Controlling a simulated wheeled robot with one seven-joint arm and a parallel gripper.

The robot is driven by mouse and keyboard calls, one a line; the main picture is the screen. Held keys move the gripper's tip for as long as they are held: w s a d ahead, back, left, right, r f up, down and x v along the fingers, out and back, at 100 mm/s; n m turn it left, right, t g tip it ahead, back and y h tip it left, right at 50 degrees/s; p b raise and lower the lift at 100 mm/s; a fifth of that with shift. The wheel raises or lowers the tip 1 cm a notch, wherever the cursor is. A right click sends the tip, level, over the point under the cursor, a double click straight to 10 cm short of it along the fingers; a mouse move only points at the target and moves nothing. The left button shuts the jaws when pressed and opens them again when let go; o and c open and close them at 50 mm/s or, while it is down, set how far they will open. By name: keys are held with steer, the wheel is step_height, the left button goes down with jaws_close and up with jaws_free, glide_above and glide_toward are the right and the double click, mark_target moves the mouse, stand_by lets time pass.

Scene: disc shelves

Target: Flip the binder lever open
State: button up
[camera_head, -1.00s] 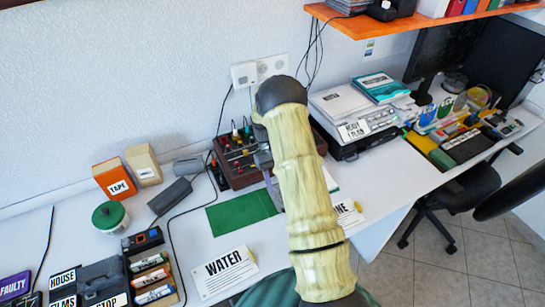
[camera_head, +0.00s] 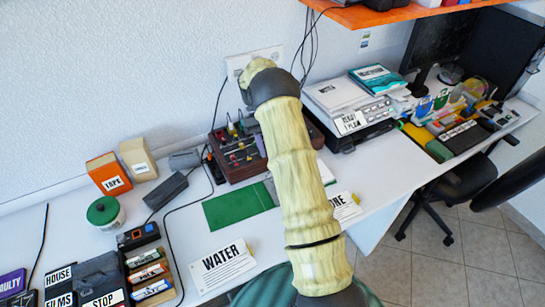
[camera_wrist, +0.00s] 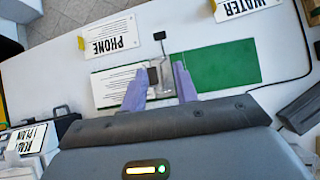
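The binder lies open on the white desk, with a bare green cover (camera_wrist: 220,66) on one side and a white printed sheet (camera_wrist: 118,88) on the other. In the head view its green cover (camera_head: 238,205) shows left of my arm. In the wrist view a metal lever (camera_wrist: 162,48) with a dark tip stands out from the metal mechanism along the spine. My gripper (camera_wrist: 160,70) has two purple fingers spread apart over the mechanism, with the lever's dark tip beyond them. I cannot tell whether a finger touches anything. My arm hides the gripper in the head view.
A PHONE card (camera_wrist: 114,38) and a WATER card (camera_head: 223,270) lie near the binder. A dark red box with coloured knobs (camera_head: 238,155) stands behind it, a printer (camera_head: 350,115) to the right. A black cable (camera_head: 172,245) runs left of the binder.

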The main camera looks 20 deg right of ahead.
steer(key=shift+s+a+r, duration=0.1)
steer(key=shift+a+r, duration=0.05)
steer(key=shift+r, duration=0.1)
steer(key=c, duration=0.3)
steer(key=s+a+r+t, duration=0.3)
steer(key=s+a+r, duration=0.1)
steer(key=s, duration=0.1)
steer(key=s+a+r+t, duration=0.1)
steer(key=s+r+t, duration=0.1)
steer(key=s, duration=0.1)
steer(key=shift+s+a+t, duration=0.15)
steer(key=shift+a+t, duration=0.15)
steer(key=shift+a, duration=0.1)
jaws_close()
steer(key=s+a+r+t, duration=0.1)
steer(key=s+t, duration=0.1)
steer(key=s, duration=0.4)
steer(key=s+a+r+t, duration=0.1)
steer(key=s+a+t, duration=0.1)
steer(key=s, duration=0.4)
steer(key=shift+s+a+t, duration=0.3)
